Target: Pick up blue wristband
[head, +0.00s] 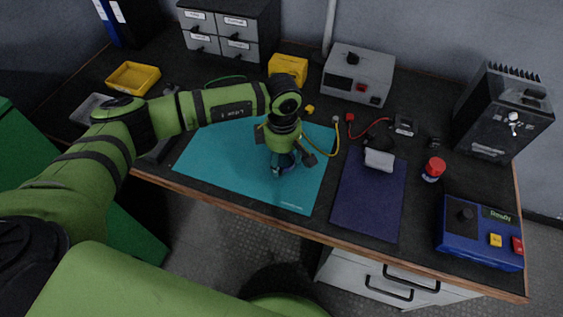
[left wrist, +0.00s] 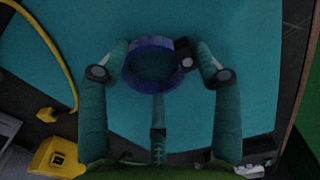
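The blue wristband (left wrist: 152,82), a dark blue ring with a small black clasp on its right, lies over the teal mat in the left wrist view. My left gripper (left wrist: 162,62) has its fingers spread on either side of the ring, with a third finger below it. The gripper looks open; whether a finger touches the band I cannot tell. In the head view my left gripper (head: 286,163) points down over the teal mat (head: 225,160), and its fingers mostly hide the wristband. My right gripper is not in view.
A yellow cable (head: 334,146) runs just right of the gripper. A yellow box (head: 288,66) and a grey power unit (head: 358,74) stand behind. A dark blue mat (head: 368,205) with a grey item (head: 379,160) lies to the right. The teal mat's front part is clear.

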